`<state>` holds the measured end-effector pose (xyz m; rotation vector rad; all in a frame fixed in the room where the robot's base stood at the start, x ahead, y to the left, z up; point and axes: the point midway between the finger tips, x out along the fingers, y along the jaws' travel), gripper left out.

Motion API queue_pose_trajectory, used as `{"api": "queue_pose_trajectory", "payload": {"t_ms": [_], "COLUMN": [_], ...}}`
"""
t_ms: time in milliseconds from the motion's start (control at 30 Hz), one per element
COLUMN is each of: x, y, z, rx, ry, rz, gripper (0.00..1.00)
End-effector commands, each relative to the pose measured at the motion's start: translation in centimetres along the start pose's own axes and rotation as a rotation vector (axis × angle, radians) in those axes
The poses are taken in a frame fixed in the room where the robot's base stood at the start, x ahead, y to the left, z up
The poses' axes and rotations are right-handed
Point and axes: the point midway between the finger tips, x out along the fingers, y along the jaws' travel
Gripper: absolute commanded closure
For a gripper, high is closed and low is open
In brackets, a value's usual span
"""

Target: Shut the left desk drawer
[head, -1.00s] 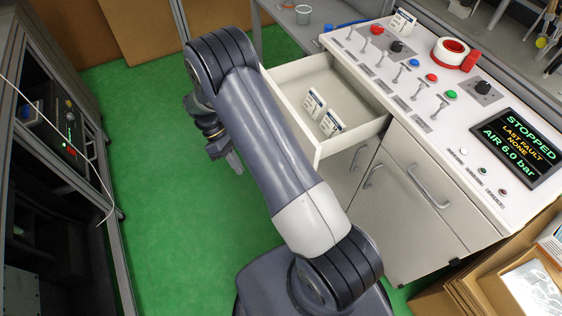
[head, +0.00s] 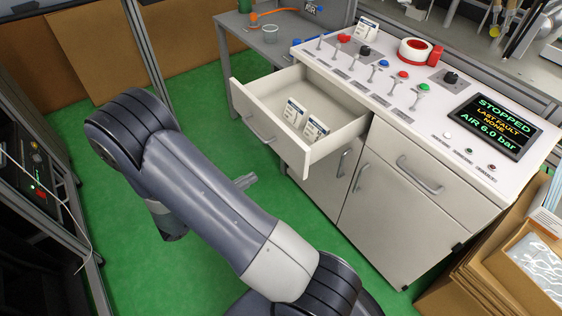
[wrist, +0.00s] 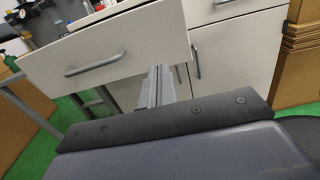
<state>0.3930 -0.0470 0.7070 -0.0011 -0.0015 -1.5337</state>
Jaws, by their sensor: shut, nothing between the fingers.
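The left desk drawer (head: 240,108) is pulled well out of the white desk, with two small white boxes (head: 305,118) inside. Its front with a grey bar handle (head: 259,128) faces my arm. In the wrist view the drawer front (wrist: 135,40) fills the upper left, with its handle (wrist: 95,63) left of my fingers. My gripper (head: 246,181) is shut and empty, in front of the drawer and apart from it in the head view. In the wrist view the fingertips (wrist: 158,72) overlap the front's lower right edge; contact cannot be told. Most of the gripper is hidden behind my arm.
The right drawer (head: 425,175) is closed, above a cabinet door. The desk top carries switches, a red tape roll (head: 417,50) and a screen (head: 492,125). Cardboard (head: 505,245) stands at right, a dark rack (head: 35,180) at left. Green floor is free between.

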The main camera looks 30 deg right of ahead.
Motion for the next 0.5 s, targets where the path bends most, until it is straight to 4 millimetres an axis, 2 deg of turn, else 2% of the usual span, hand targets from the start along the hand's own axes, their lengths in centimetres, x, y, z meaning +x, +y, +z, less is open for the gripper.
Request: {"api": "queue_pose_trajectory", "payload": {"t_ms": [200,500], "x": [4.3,9.2], "y": [-0.1,-0.1], "z": [0.0,-0.1], "rx": [-0.001,0.000], "ry": [0.000,0.001], "rz": [-0.007,-0.008], "gripper": [1.00,1.00]}}
